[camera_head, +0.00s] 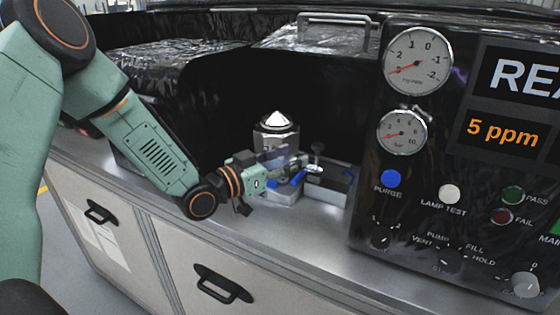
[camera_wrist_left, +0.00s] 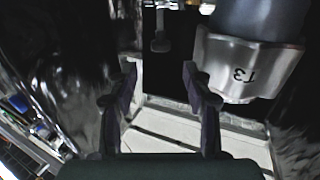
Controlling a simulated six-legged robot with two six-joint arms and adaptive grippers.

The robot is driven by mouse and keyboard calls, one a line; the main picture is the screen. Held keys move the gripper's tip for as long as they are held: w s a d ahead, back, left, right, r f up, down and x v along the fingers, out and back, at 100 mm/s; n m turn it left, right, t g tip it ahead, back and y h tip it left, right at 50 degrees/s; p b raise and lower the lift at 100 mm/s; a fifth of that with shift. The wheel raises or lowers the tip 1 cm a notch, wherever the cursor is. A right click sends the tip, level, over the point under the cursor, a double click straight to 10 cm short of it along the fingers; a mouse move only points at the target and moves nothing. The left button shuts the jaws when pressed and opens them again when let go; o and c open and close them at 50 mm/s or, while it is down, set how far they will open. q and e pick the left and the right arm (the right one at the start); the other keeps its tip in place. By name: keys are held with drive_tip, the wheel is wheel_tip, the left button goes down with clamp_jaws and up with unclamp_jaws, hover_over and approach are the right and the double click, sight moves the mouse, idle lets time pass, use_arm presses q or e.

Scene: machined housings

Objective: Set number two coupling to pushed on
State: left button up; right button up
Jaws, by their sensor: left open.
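My left gripper (camera_head: 270,172) is in front of the metal housing (camera_head: 277,138) with a pale cone top, on the grey bench. Its two fingers are apart with nothing between them, and the gap also shows in the left wrist view (camera_wrist_left: 160,72). A small low fixture (camera_head: 338,185) with a blue lever (camera_head: 299,178) stands just right of the gripper. In the wrist view a silver block (camera_wrist_left: 240,68) marked T3, seen upside down, is right of the fingers. I cannot tell which part is the number two coupling; no label for it is readable. My right gripper is not in view.
A dark control panel (camera_head: 455,180) with gauges, buttons and knobs stands close on the right. Black covered equipment (camera_head: 180,60) stands behind. The bench front edge (camera_head: 260,240) runs above drawers with black handles (camera_head: 222,284). Bare bench lies in front of the fixture.

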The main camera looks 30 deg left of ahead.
use_arm(q)
drive_tip(key=v, duration=0.2)
drive_tip(key=shift+s+a, duration=0.1)
drive_tip(key=shift+s, duration=0.15)
drive_tip(key=shift+w, duration=0.1)
drive_tip(key=shift+s, duration=0.25)
